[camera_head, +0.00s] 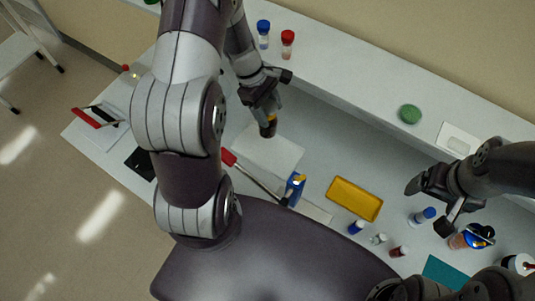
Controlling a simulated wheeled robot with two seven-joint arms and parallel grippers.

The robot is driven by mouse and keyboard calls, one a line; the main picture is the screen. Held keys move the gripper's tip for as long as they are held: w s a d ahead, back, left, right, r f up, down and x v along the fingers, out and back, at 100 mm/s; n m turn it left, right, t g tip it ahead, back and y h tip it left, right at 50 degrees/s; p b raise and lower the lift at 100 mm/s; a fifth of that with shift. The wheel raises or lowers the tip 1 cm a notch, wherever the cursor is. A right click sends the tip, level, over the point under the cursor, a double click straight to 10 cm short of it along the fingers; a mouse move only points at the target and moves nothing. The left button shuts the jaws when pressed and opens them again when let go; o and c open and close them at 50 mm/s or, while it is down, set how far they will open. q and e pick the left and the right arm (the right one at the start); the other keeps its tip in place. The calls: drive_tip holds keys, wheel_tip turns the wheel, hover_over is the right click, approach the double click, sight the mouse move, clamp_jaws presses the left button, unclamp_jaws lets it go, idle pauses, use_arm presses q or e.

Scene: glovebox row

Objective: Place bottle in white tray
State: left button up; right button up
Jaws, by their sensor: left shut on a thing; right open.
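My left gripper (267,105) is shut on a small brown bottle (268,128). It holds the bottle over the far edge of a flat white tray (285,154) on the worktop. I cannot tell whether the bottle touches the tray. The tray's near left part is hidden by my arm.
A yellow tray (354,198) lies right of the white tray. A blue item (294,188) and a red-handled tool (257,178) lie near it. Several small bottles stand at the right front. On the raised ledge are blue-capped (263,34) and red-capped (287,43) bottles and a green disc (410,114).

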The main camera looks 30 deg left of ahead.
use_arm(q)
wheel_tip(320, 180, down, 4)
drive_tip(key=shift+w+r+b, duration=0.1)
drive_tip(key=shift+r+b, duration=0.05)
drive_tip(key=shift+b, duration=0.9)
wheel_tip(320, 180, down, 10)
drive_tip(key=p, duration=0.1)
drive_tip(key=shift+w+p, duration=0.15)
drive_tip(key=shift+p, duration=0.25)
use_arm(e)
drive_tip(key=shift+w+a+f, duration=0.1)
drive_tip(key=shift+w+f, duration=0.05)
drive_tip(key=shift+f, duration=0.3)
drive_tip(key=shift+w+a+f, duration=0.1)
drive_tip(key=shift+f, duration=0.35)
use_arm(q)
drive_tip(key=shift+a, duration=0.1)
use_arm(e)
drive_tip(key=shift+d, duration=0.1)
use_arm(q)
drive_tip(key=o, duration=1.3)
drive_tip(key=shift+o, duration=0.6)
use_arm(e)
drive_tip(key=shift+f, duration=0.1)
